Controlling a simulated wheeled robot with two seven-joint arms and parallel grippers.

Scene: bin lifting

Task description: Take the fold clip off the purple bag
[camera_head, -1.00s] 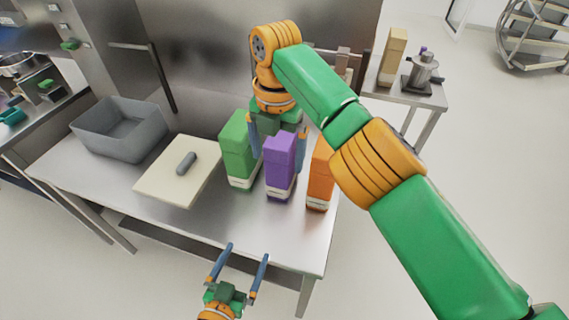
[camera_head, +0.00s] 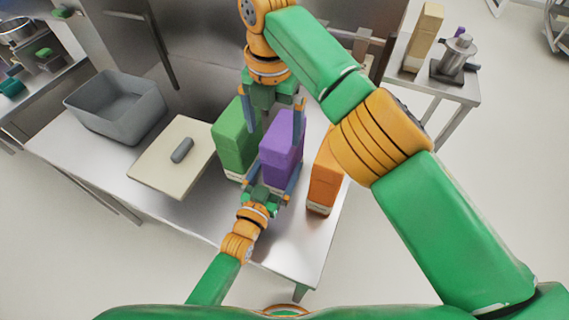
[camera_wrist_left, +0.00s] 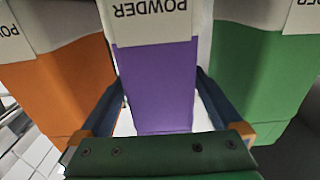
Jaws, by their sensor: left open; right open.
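The purple bag (camera_head: 282,148) stands upright on the table between the green and orange bags. It also fills the middle of the left wrist view (camera_wrist_left: 157,90), upside down, with its white POWDER label. My right gripper (camera_head: 272,118) is open at the bag's top, pointing down, with one finger on each side. My left gripper (camera_head: 272,172) is open low at the bag's near side. In the left wrist view its fingers (camera_wrist_left: 160,97) lie on either side of the bag, with no clear grip. I cannot make out a fold clip on the bag.
The green bag (camera_head: 234,140) stands close on the left, the orange bag (camera_head: 325,180) close on the right. A cream board (camera_head: 160,175) with a dark grey bar (camera_head: 182,150) and a grey bin (camera_head: 113,125) are further left. The table's front left is clear.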

